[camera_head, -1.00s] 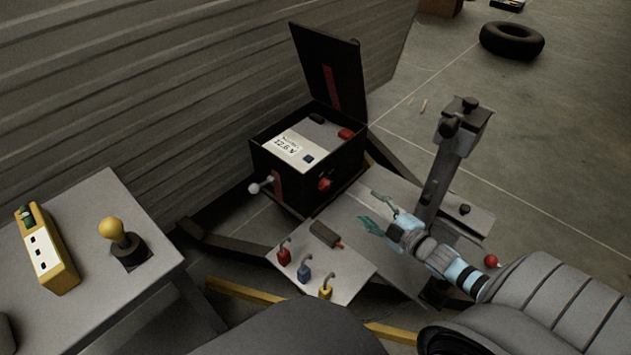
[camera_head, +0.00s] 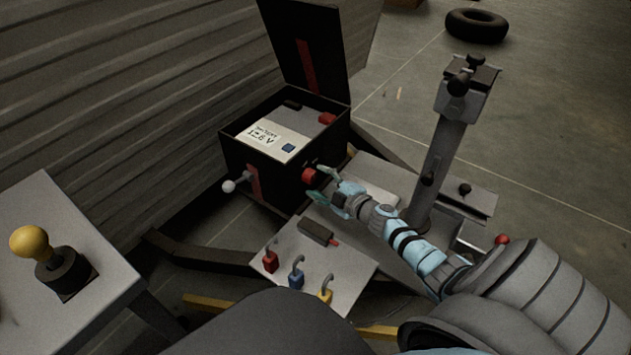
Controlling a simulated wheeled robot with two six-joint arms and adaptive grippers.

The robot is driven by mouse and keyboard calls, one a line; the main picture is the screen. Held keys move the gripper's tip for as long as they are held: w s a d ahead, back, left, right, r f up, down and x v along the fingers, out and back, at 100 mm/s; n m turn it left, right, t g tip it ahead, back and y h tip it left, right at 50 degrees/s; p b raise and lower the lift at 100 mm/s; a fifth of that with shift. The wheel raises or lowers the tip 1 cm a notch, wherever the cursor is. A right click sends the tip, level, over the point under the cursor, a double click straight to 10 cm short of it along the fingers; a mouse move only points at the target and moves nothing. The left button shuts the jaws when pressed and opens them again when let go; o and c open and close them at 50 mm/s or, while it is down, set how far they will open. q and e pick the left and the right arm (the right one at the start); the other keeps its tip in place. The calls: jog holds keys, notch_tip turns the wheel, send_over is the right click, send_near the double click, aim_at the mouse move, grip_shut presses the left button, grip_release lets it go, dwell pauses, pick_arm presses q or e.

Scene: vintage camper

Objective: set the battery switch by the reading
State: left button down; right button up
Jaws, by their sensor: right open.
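The black battery box (camera_head: 236,160) stands open with its lid (camera_head: 306,55) up. Inside lies a battery with a white label (camera_head: 262,138) that seems to read 12.6 V, though the print is blurred. A red switch knob (camera_head: 309,175) sits on the front face of the box. My right gripper (camera_head: 323,181) is open, with its fingertips close to the red knob; I cannot tell whether they touch it. A lever with a white ball (camera_head: 229,186) sticks out at the left of the box. My left gripper is not in view.
A tray (camera_head: 345,268) holds red, blue and yellow padlocks (camera_head: 296,280) and a dark tool (camera_head: 317,232). A grey jack post (camera_head: 437,160) rises right of my arm. A table with a yellow-knobbed stamp (camera_head: 33,243) stands at left.

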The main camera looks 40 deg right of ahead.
aim_at(313, 178)
jog(key=x, duration=0.2)
jog(key=shift+w+f+b, duration=0.25)
jog(key=shift+w+b, duration=0.05)
jog(key=shift+b, duration=0.1)
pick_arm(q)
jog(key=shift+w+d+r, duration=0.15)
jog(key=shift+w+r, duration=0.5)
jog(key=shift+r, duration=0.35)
pick_arm(e)
jog(key=shift+w+a, duration=0.1)
jog(key=shift+w, duration=0.2)
jog(key=c, duration=1.2)
jog(key=shift+o, duration=0.2)
jog(key=shift+r, duration=0.1)
jog(key=shift+o, duration=0.2)
